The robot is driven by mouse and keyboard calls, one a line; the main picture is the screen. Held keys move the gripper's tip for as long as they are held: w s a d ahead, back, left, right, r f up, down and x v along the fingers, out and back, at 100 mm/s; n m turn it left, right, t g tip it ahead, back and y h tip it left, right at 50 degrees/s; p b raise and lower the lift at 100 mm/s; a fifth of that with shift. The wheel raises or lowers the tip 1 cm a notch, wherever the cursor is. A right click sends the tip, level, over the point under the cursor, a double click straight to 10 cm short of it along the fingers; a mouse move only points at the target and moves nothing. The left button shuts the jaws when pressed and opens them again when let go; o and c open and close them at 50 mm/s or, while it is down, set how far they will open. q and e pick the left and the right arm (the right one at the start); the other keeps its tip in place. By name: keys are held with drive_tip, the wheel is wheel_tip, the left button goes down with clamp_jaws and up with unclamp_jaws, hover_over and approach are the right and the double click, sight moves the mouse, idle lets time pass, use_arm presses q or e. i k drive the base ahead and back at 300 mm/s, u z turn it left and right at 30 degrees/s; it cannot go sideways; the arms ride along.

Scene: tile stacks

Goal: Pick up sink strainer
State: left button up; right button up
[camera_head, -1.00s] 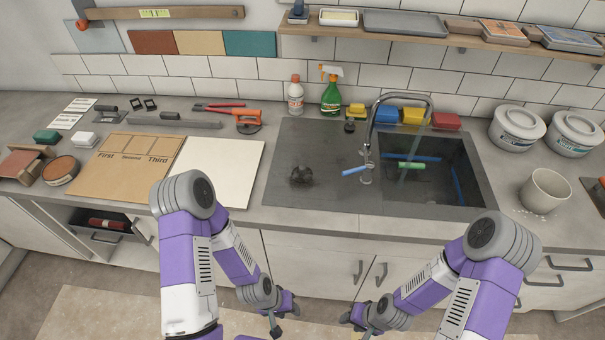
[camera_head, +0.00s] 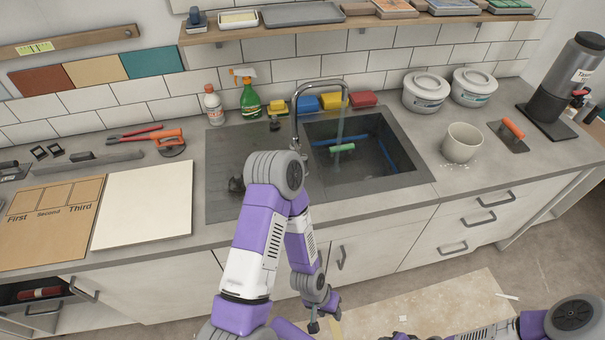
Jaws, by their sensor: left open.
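A small dark object that may be the sink strainer (camera_head: 236,185) lies on the grey drainboard left of the sink basin (camera_head: 365,150). My left arm partly hides it, and its exact shape is hard to make out. My left gripper (camera_head: 324,321) is open and empty. It hangs low in front of the cabinets, below the counter edge and well apart from the dark object. My right arm is at the bottom right corner; its gripper (camera_head: 402,337) is barely in view at the bottom edge and its jaws cannot be made out.
A white board (camera_head: 145,205) and a labelled cardboard sheet (camera_head: 45,222) lie left. A mug (camera_head: 462,142) stands right of the sink. The counter edge and cabinets lie behind my left gripper.

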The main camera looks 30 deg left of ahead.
sight(236, 183)
drive_tip(key=z, duration=0.6)
drive_tip(key=k, duration=1.3)
drive_tip(key=u, duration=1.55)
drive_tip(key=i, duration=0.4)
drive_tip(key=z, duration=0.05)
